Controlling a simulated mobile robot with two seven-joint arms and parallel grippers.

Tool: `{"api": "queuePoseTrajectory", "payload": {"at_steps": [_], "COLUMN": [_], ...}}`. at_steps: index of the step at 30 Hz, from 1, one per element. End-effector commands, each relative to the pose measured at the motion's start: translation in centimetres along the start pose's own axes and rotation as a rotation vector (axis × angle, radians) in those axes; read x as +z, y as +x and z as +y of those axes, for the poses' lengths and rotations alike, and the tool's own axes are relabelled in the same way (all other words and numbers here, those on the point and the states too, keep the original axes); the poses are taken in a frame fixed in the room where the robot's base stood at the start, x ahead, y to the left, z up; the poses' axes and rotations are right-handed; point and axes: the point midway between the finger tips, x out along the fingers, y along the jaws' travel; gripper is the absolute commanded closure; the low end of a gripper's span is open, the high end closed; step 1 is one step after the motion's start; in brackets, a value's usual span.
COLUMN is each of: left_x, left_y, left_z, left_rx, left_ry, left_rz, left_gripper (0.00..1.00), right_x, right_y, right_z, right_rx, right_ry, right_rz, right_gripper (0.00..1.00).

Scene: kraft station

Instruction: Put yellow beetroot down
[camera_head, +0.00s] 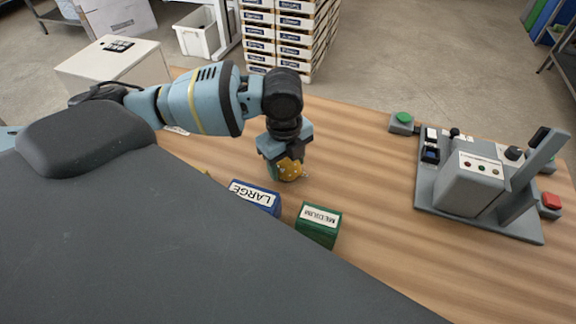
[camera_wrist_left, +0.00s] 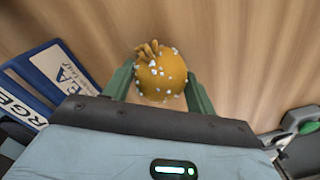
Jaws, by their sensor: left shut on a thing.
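The yellow beetroot (camera_head: 289,169) is a round orange-yellow root with pale specks and a short stub of stems. My left gripper (camera_head: 281,170) is shut on it, above or at the wooden table; I cannot tell whether it touches the top. In the left wrist view the beetroot (camera_wrist_left: 161,77) sits between the two green fingers of my left gripper (camera_wrist_left: 160,88), stems toward the upper left. My right gripper is not in view.
A blue box marked LARGE (camera_head: 255,197) and a green box marked MEDIUM (camera_head: 318,225) stand just in front of the gripper. A grey machine with buttons (camera_head: 480,185) stands at the right. The table (camera_head: 360,170) between is clear. Stacked crates (camera_head: 285,35) stand behind.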

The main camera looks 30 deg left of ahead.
Motion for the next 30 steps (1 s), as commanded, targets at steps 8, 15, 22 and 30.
{"api": "queuePoseTrajectory", "payload": {"at_steps": [8,15,22,30], "left_x": [0.0,0.0,0.0,0.0], "left_y": [-0.3,-3.9,-8.0,-10.0], "left_z": [-0.1,-0.3,-0.5,-0.5], "left_rx": [-0.002,-0.008,-0.005,0.001], "left_ry": [0.000,-0.001,0.000,0.000], "left_rz": [0.000,-0.001,0.000,0.001], "left_gripper": [0.73,0.73,0.73,0.73], "right_x": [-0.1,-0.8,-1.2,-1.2], "right_y": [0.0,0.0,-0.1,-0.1], "right_z": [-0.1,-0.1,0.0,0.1], "right_rx": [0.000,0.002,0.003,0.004], "right_ry": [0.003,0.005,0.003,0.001], "right_rz": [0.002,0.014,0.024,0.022], "right_gripper": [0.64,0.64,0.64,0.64]}}
